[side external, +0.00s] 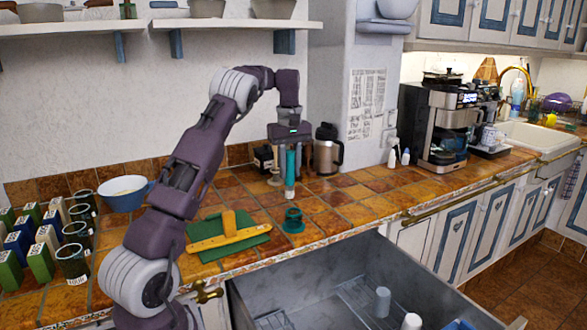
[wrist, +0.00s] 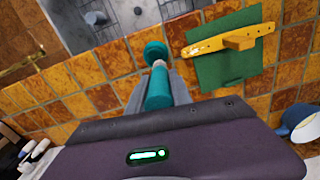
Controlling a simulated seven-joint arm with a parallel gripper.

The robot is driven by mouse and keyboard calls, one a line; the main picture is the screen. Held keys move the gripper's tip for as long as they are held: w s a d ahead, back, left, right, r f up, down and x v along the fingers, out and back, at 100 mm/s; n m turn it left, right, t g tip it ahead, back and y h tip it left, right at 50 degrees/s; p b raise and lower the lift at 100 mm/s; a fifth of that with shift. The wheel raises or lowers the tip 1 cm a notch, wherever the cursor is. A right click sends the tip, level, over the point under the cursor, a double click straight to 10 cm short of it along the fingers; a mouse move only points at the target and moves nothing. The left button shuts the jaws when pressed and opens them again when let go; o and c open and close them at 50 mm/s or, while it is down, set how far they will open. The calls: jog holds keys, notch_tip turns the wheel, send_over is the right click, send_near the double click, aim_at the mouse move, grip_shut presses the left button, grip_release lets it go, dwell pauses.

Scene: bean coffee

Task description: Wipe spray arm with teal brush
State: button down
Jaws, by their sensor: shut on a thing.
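My gripper (side external: 290,158) points down above the tiled counter and is shut on the teal brush (side external: 291,168). The brush hangs upright with its pale tip (side external: 289,193) downward. In the wrist view the brush (wrist: 159,92) sits between the grey fingers. The yellow spray arm (side external: 205,242), a long bar with a raised block in the middle, lies on a green cloth (side external: 255,240) left of the brush. It also shows in the wrist view (wrist: 205,46), apart from the brush. A round teal piece (side external: 293,221) stands on the counter below and in front of the brush.
An open grey drawer (side external: 262,287) with a rack and several cups lies below the counter's front edge. A steel jug (side external: 327,150) stands behind my gripper. A coffee machine (side external: 440,125) stands right.

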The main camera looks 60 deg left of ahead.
jog(key=s+a+n, duration=0.2)
jog(key=s+n, duration=0.6)
jog(key=s, duration=0.3)
jog(key=f, duration=0.5)
jog(key=w+f, duration=0.1)
jog(key=f, duration=0.2)
jog(key=shift+d+f, duration=0.15)
jog(key=shift+d, duration=0.1)
notch_tip(320, 180, up, 8)
jog(key=s, duration=0.1)
jog(key=shift+f, duration=0.15)
dwell(1.5)
